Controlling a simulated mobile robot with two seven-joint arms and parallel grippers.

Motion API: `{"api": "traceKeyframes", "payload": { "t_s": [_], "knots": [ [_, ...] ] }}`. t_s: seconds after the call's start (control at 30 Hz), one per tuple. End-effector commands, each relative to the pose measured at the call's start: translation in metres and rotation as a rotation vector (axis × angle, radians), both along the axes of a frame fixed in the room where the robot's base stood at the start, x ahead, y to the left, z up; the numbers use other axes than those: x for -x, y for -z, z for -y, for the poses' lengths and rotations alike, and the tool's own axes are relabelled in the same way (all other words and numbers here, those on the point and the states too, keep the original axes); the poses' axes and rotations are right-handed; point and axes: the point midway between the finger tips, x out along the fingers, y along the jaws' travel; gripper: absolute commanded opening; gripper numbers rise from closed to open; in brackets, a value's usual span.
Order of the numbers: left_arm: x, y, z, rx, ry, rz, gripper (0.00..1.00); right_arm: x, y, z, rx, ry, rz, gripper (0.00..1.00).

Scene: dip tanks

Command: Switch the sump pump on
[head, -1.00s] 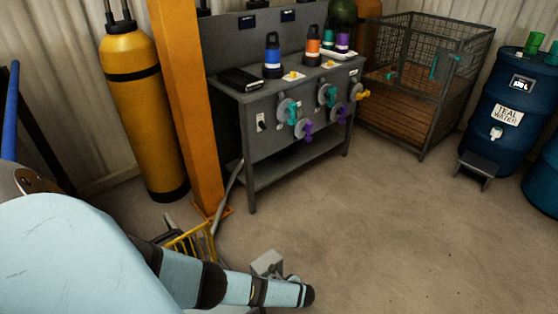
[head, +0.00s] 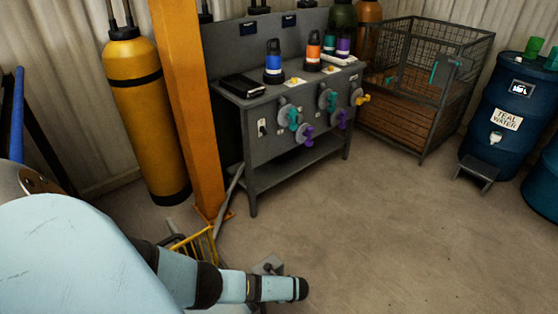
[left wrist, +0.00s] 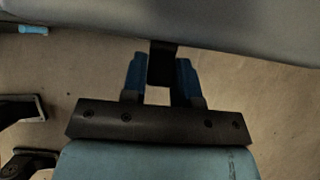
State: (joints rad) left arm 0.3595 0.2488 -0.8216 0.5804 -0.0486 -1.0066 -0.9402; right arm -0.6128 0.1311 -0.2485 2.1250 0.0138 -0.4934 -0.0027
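No part can be surely named as the sump pump. A yellow slatted frame (head: 197,246) stands on the floor at the lower left, partly behind my left arm, with a grey hose or pipe (head: 232,192) rising from it beside the bench. A small grey box (head: 267,267) shows just behind my arm. My right gripper is not recognisable.
The grey bench (head: 262,170) carries bottles and coloured valve handles. An orange post (head: 190,110) and a yellow cylinder (head: 143,115) stand left of it. A wire cage (head: 432,110) and blue drum (head: 500,110) are at right. The floor (head: 390,235) is clear.

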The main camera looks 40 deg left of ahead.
Motion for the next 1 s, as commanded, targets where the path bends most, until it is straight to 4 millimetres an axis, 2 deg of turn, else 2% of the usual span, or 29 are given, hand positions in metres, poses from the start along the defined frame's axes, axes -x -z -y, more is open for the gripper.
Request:
{"api": "traceKeyframes", "payload": {
  "t_s": [0.03, 0.1, 0.37, 0.47, 0.6, 1.0],
  "knots": [
    [0.000, 0.000, -0.001, -0.001, 0.000, 0.000, 0.39, 0.000, 0.000, 0.000, 0.000, 0.000, 0.000, 0.46],
    [0.000, 0.000, 0.000, -0.001, 0.000, 0.000, 0.51, 0.000, 0.000, 0.000, 0.000, 0.000, 0.000, 0.46],
    [0.000, -0.001, 0.000, -0.001, 0.000, 0.000, 0.51, 0.000, -0.001, 0.000, 0.001, 0.001, 0.000, 0.46],
    [0.000, -0.008, 0.004, 0.000, 0.001, 0.001, 0.51, 0.000, -0.006, 0.000, -0.001, 0.000, -0.001, 0.46],
    [0.002, -0.029, 0.015, 0.001, 0.002, 0.001, 0.51, 0.001, -0.016, 0.000, -0.005, 0.004, -0.011, 0.46],
    [0.006, -0.099, 0.063, 0.001, 0.001, 0.000, 0.51, 0.004, -0.025, 0.004, -0.017, 0.025, -0.057, 0.46]
  ]
}}
